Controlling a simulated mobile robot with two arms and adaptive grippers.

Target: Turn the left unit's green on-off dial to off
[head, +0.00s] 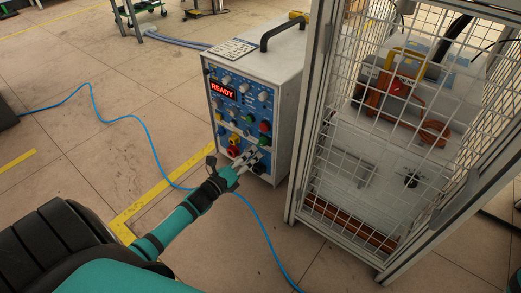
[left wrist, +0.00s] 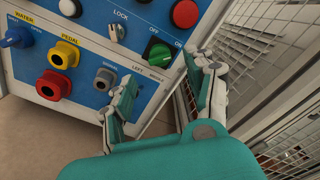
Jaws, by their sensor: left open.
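The left unit (head: 290,95) is a white box with a blue front panel and a lit red READY display (head: 223,91). Its green on-off dial (head: 264,140) is at the lower right of the panel; the left wrist view shows the green dial (left wrist: 158,52) below the OFF and ON labels. I cannot tell surely which label it points to. My left gripper (head: 248,158) is in front of the panel's lower right, below the dial. In the left wrist view its open fingers (left wrist: 164,90) are spread, empty, with the dial beyond and between them. My right gripper is not in view.
A red button (left wrist: 185,14) is above the dial. A metal mesh cage (head: 385,130) stands close on the right. A blue cable (head: 150,140) runs across the floor. Floor to the left is mostly open.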

